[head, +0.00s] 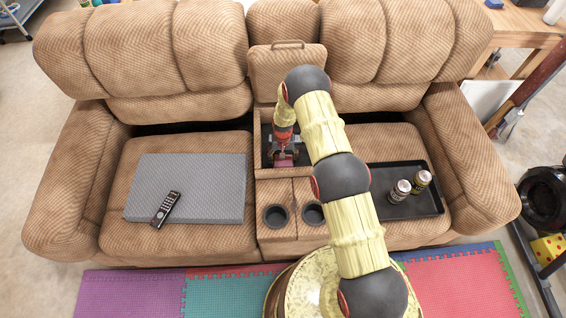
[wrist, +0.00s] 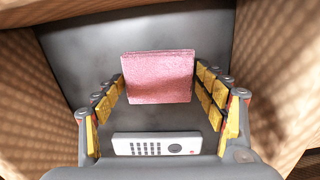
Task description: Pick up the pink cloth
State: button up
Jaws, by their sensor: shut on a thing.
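The pink cloth (wrist: 158,78) shows in the wrist view as a folded rectangular block between the fingers of my gripper (wrist: 160,84). The yellow-padded fingers are at its left and right edges and are shut on it. In the head view my gripper (head: 283,152) reaches down into the open console compartment (head: 262,128) in the middle of the sofa. A small pink part of the cloth (head: 283,161) shows below the fingers there. The cloth is inside the compartment; whether it touches the floor of it I cannot tell.
A white remote (wrist: 157,145) lies in the compartment near the cloth. Compartment walls stand close on both sides. The raised console lid (head: 287,70) is behind. A grey board (head: 205,185) with a black remote (head: 165,209) lies left; a black tray (head: 421,208) with two cans (head: 399,192) lies right.

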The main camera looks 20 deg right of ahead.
aim_at(283, 160)
jog(key=shift+c, duration=0.6)
notch_tip(283, 160, up, 10)
jog(key=p, duration=0.3)
jog(key=o, duration=0.6)
jog(key=c, duration=0.5)
